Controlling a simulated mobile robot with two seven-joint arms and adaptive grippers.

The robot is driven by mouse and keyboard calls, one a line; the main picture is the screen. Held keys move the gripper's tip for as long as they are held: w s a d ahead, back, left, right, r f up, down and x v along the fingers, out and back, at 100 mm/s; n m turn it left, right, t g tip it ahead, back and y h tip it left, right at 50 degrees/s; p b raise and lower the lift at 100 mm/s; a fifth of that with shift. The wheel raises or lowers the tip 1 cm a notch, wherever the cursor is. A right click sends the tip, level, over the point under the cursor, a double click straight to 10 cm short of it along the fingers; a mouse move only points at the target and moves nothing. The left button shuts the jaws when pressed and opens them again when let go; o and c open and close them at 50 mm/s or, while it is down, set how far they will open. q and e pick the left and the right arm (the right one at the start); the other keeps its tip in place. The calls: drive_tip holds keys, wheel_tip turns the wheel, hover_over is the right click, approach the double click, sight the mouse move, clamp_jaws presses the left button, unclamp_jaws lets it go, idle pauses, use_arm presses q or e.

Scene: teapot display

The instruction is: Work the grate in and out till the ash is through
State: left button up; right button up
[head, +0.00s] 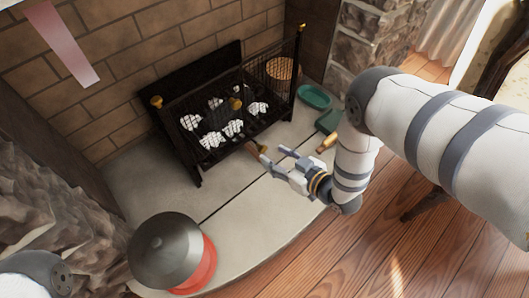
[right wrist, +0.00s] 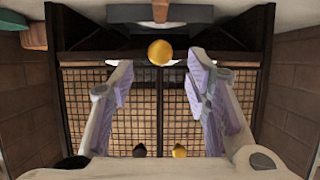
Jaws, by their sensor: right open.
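The black fire basket (head: 218,82) with mesh sides stands on the pale stone hearth against the brick wall. Several whitish lumps (head: 233,128) lie inside it. A round brass knob (head: 262,148) sits low at its front; the grate itself is hard to make out. My right gripper (head: 273,155) is open and empty, its fingers pointing at this knob. In the right wrist view, a brass knob (right wrist: 160,52) shows in line with the gap between the spread fingers (right wrist: 160,78), near the tips; I cannot tell whether they touch it. My left gripper is out of view.
A green oval dish (head: 314,96) and another green item (head: 328,121) lie right of the basket. A brass-coloured handle (head: 327,143) lies close beside my right gripper. A dark domed lid (head: 165,250) over a red base (head: 197,275) stands front left. The hearth's middle is clear.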

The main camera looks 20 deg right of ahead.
sight(255, 142)
drive_tip(key=b+x, duration=0.2)
drive_tip(key=x, duration=0.3)
drive_tip(key=shift+w+f, duration=0.1)
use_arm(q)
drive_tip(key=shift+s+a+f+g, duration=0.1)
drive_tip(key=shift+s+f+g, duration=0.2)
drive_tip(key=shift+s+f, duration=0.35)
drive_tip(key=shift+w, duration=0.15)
use_arm(e)
drive_tip(key=shift+c, duration=0.4)
clamp_jaws()
drive_tip(key=w, duration=0.1)
drive_tip(key=w+a+b, duration=0.1)
drive_tip(key=w, duration=0.2)
drive_tip(key=shift+a, duration=0.3)
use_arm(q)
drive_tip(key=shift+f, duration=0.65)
use_arm(e)
drive_tip(key=shift+w, duration=0.1)
drive_tip(key=shift+o, duration=0.4)
unclamp_jaws()
